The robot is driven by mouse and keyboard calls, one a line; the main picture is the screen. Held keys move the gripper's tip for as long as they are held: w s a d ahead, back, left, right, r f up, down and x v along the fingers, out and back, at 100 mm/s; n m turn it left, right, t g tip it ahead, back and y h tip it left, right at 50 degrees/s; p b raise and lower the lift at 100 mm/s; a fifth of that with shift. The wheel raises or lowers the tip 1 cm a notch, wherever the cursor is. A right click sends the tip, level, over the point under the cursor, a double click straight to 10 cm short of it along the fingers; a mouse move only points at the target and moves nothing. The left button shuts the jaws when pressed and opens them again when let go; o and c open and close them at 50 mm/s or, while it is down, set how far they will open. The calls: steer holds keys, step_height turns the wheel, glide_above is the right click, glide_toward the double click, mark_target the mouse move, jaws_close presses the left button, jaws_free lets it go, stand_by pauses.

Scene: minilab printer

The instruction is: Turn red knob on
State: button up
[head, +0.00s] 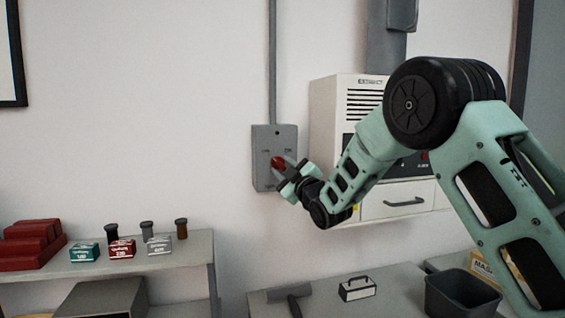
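The red knob (277,163) sits on the front of a grey wall box (262,142), with small labels above it that I cannot read clearly. My gripper (283,172) reaches in from the right and is right at the knob. Its fingers overlap the knob's right and lower edge in the head view. The red of the knob shows at the fingertips. I cannot tell whether the fingers touch it or are closed on it.
A white wall unit (330,118) with vents and a drawer (396,201) hangs right of the box, partly behind my arm. A shelf (190,262) at left holds small boxes and vials. A hammer (289,294) and dark bin (461,297) are on the lower table.

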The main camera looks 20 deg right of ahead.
steer(key=shift+w+a+r, duration=0.1)
steer(key=shift+w, duration=0.2)
jaws_close()
